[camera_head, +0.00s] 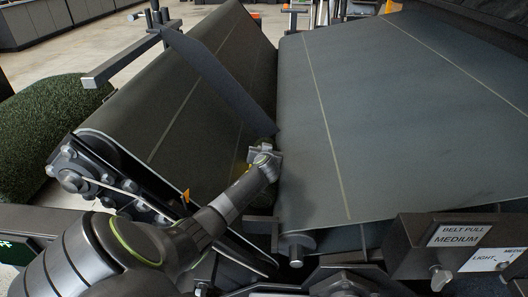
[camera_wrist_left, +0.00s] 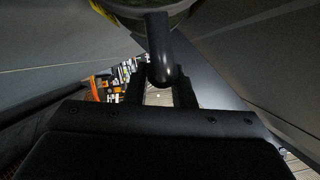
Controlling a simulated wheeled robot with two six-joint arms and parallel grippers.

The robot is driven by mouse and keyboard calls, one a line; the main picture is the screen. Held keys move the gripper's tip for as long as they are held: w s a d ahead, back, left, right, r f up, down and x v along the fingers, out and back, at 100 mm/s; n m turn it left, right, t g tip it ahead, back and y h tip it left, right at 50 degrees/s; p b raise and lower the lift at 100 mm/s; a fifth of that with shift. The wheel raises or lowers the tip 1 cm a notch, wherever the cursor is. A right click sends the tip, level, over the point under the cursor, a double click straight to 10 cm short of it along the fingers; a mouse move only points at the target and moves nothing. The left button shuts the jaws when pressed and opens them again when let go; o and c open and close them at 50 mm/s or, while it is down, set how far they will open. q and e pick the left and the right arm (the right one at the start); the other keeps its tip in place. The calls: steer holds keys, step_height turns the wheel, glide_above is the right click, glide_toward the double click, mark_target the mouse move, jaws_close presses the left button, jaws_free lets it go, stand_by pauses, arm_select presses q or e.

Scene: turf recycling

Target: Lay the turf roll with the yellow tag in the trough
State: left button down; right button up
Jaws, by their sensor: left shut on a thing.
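Two grey belts slope together in a V-shaped trough; its left belt (camera_head: 200,90) and right belt (camera_head: 385,120) fill the head view. My left gripper (camera_head: 264,158) is low between them, its jaws small and unclear there. In the left wrist view the gripper (camera_wrist_left: 160,95) is shut on a dark bar (camera_wrist_left: 161,60) with a rounded end. Above it a round thing with a greenish edge (camera_wrist_left: 150,8) and a yellow patch (camera_wrist_left: 103,8) is cut off by the frame; I cannot tell for sure that it is the tagged turf roll. My right gripper is out of view.
A dark green turf roll (camera_head: 45,125) lies left of the belts, with no tag visible. A flat dark bar (camera_head: 215,75) slants across the left belt. A control box (camera_head: 458,240) reading "BELT PULL MEDIUM" stands at lower right. The right belt is bare.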

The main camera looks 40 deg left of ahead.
arm_select(q)
steer(key=shift+w, duration=0.1)
steer(key=c, duration=1.1)
jaws_free()
steer(key=shift+r, duration=0.1)
steer(key=shift+c, duration=0.2)
steer(key=shift+o, duration=0.7)
steer(key=shift+s+f, duration=0.2)
steer(key=shift+f, duration=0.2)
steer(key=shift+o, duration=0.8)
steer(key=shift+r, duration=0.1)
